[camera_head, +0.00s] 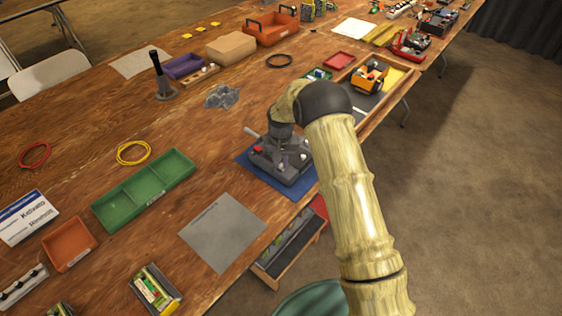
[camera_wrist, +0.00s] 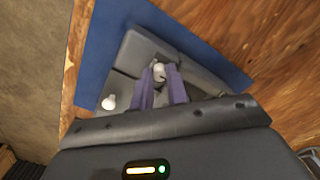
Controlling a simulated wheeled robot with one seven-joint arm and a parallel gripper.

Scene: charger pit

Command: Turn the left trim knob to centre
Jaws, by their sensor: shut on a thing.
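A dark grey device (camera_head: 284,166) lies on a blue mat (camera_head: 249,169) near the table's front edge, below my arm. In the wrist view the grey device (camera_wrist: 138,48) has two small white knobs on its face. My gripper (camera_wrist: 159,74) is shut on one white knob (camera_wrist: 159,68), with a purple finger on each side of it. The other white knob (camera_wrist: 108,102) stands free to the left in the wrist view. The frames do not clearly show which way the held knob points. My wrist hides part of the device in the head view.
A grey sheet (camera_head: 223,233) and a green divided tray (camera_head: 143,190) lie left of the device. A wooden tray with an orange toy truck (camera_head: 370,77) stands behind it to the right. A black-handled tool (camera_head: 158,75) stands upright farther back. Bare wood lies between.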

